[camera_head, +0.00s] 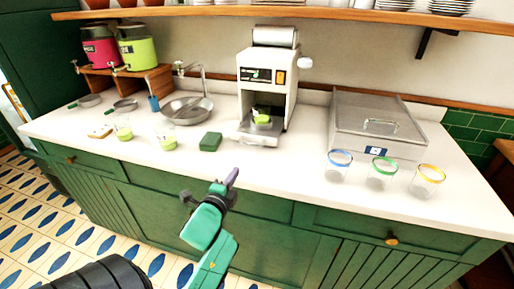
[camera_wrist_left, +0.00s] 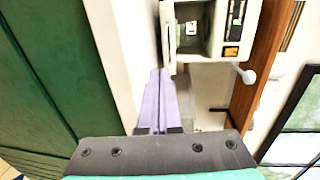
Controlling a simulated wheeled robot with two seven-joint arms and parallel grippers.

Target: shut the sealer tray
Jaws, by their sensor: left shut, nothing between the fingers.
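The white sealer (camera_head: 268,72) stands on the counter against the back wall, with a film roll on top and a knob at its right side. Its tray (camera_head: 262,139) sticks out at the front and holds a cup with green contents (camera_head: 262,117). The sealer also shows in the left wrist view (camera_wrist_left: 215,12), with the pale front of the tray (camera_wrist_left: 168,38) just beyond the fingertips. My left gripper (camera_head: 233,176) has purple fingers, closed together and empty. My right gripper is not in view.
A green block (camera_head: 210,142) and two cups with green contents (camera_head: 167,140) stand left of the sealer, near a round sink (camera_head: 187,110). A lidded steel bin (camera_head: 378,120) and three rimmed cups (camera_head: 382,172) stand at right. The counter before the tray is clear.

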